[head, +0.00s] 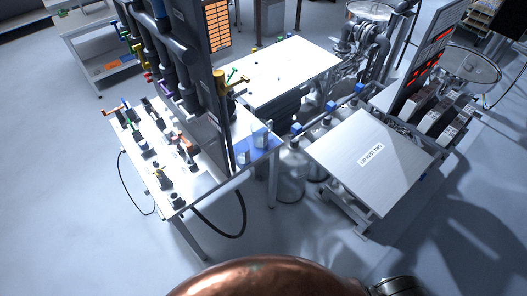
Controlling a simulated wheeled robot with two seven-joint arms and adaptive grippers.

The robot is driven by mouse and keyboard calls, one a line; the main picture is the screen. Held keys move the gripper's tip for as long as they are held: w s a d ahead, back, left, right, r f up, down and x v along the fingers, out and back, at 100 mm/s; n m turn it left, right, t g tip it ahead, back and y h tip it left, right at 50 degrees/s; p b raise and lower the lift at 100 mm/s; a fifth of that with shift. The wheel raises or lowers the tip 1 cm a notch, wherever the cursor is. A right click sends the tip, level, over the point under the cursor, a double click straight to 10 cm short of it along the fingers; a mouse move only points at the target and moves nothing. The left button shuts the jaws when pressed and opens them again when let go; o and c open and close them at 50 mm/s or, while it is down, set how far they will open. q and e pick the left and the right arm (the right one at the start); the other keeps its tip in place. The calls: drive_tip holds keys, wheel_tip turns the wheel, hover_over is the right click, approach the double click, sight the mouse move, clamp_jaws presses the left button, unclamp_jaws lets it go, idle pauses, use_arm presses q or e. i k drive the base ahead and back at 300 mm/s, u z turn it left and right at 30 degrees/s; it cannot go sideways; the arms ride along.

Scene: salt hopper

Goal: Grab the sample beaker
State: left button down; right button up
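A clear glass beaker (260,138) stands upright on a blue mat (268,148) at the right corner of the left white table (222,178). A smaller clear vessel (250,157) stands just in front of it on the mat. Both are small and pale in the head view, and no label on either can be read. I cannot tell for certain which is the sample beaker. Neither of my grippers can be made out in the head view.
A tall dark panel with pipes (213,75) rises beside the beaker. Valve fittings (150,145) crowd the table's left part. A metal-topped cart (375,160) stands right, with steel canisters (291,170) between. A copper dome (265,275) fills the bottom foreground. Floor is open at left.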

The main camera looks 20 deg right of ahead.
sight(242, 148)
drive_tip(key=u, duration=0.05)
drive_tip(key=k, duration=0.6)
drive_tip(key=z, duration=0.8)
drive_tip(key=i, duration=1.15)
drive_tip(key=u, duration=0.35)
